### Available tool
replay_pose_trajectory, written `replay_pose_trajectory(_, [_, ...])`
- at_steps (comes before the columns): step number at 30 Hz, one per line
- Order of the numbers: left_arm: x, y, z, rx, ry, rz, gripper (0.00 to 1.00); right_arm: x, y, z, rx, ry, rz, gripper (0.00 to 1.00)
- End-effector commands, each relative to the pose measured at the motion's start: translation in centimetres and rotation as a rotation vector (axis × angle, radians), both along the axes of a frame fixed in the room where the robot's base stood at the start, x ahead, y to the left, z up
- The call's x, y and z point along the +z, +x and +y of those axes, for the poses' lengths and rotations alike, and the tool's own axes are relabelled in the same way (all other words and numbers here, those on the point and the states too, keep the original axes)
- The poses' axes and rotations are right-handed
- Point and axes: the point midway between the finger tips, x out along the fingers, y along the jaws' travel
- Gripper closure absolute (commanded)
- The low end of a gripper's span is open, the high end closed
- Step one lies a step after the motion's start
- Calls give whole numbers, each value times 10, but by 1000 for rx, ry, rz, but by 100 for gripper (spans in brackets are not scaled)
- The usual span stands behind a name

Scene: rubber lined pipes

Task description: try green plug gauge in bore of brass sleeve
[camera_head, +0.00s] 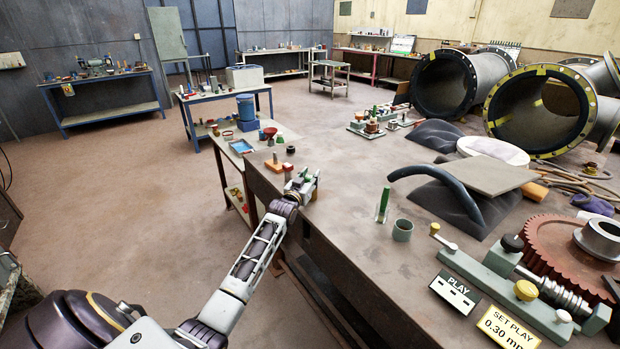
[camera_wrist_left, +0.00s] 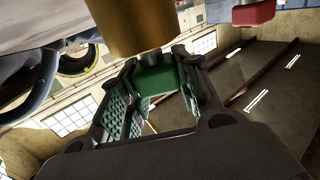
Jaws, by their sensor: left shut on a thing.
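My left gripper (camera_head: 303,182) is over the near-left edge of the big workbench in the head view. In the left wrist view its jaws (camera_wrist_left: 156,66) are shut on the green plug gauge (camera_wrist_left: 156,82). A short steel-coloured end of the gauge points at the brass sleeve (camera_wrist_left: 133,24). The sleeve is a large gold cylinder just beyond the fingertips. Its bore is hidden, and I cannot tell whether the gauge end is in it or only near it. My right gripper is not in view.
A green upright piece (camera_head: 383,204) and a grey-green cup (camera_head: 402,230) stand to the right. A red part (camera_wrist_left: 253,12) shows in the wrist view. The bench middle (camera_head: 340,160) is clear.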

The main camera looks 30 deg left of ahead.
Motion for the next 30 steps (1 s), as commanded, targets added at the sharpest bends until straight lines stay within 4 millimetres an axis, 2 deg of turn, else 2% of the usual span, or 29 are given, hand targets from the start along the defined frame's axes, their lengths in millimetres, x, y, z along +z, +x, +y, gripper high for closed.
replay_pose_trajectory(26, [-13, 0, 0, 0, 0, -1, 95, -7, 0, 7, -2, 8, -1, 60])
replay_pose_trajectory(27, [-13, 0, 0, 0, 0, -1, 63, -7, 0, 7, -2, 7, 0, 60])
replay_pose_trajectory(30, [-13, 0, 0, 0, 0, -1, 51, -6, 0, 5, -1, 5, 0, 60])
